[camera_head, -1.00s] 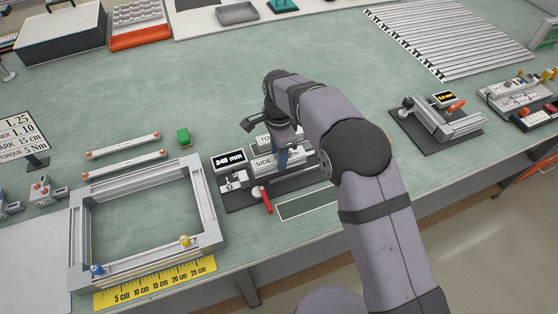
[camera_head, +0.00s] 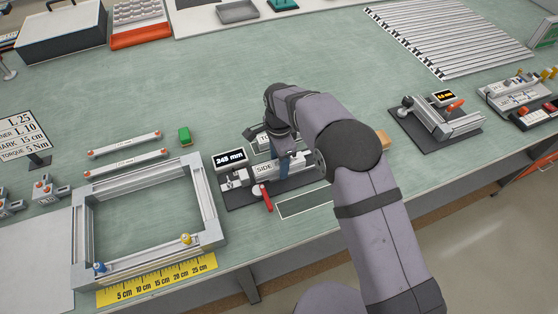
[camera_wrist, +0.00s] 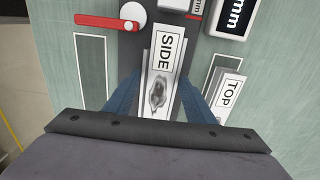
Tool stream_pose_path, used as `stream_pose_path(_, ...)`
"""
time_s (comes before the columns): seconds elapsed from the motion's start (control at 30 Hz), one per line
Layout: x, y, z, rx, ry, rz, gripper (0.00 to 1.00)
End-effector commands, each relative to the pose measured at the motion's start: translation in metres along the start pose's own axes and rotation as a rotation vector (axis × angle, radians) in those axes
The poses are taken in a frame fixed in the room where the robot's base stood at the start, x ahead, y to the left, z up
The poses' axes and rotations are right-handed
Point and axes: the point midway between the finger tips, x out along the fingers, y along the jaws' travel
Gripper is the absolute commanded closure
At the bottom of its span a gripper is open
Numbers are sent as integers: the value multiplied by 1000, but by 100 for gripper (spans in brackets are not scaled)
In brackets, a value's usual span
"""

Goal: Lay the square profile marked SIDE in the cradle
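The square profile marked SIDE (camera_head: 264,169) is a silver bar with a white label. In the wrist view it (camera_wrist: 165,55) runs lengthwise between my blue fingers, its label facing up. My gripper (camera_head: 283,165) is shut on it at about mid-length; in the wrist view the fingers (camera_wrist: 160,80) are against its two sides. The profile is down at the cradle on the dark fixture base (camera_head: 240,200), in line with it; the cradle is mostly hidden beneath, and I cannot tell whether the profile is fully seated.
The profile marked TOP (camera_wrist: 228,95) lies beside the fixture. A red lever (camera_head: 265,198) and a 245 mm display (camera_head: 229,158) are at the fixture's left end. An empty outlined rectangle (camera_head: 305,203) is in front. An aluminium frame (camera_head: 205,200) stands to the left.

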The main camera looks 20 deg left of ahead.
Motion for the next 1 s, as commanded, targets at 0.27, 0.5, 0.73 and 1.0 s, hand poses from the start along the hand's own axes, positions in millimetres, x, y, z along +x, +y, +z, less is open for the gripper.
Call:
stream_pose_path(0.27, -6, -1, 0, 0, 0, -2, 50)
stream_pose_path(0.5, -35, -1, 0, 0, 0, -4, 50)
stream_pose_path(0.73, -78, -1, 0, 0, 0, -5, 50)
stream_pose_path(1.0, -114, -1, 0, 0, 0, -2, 50)
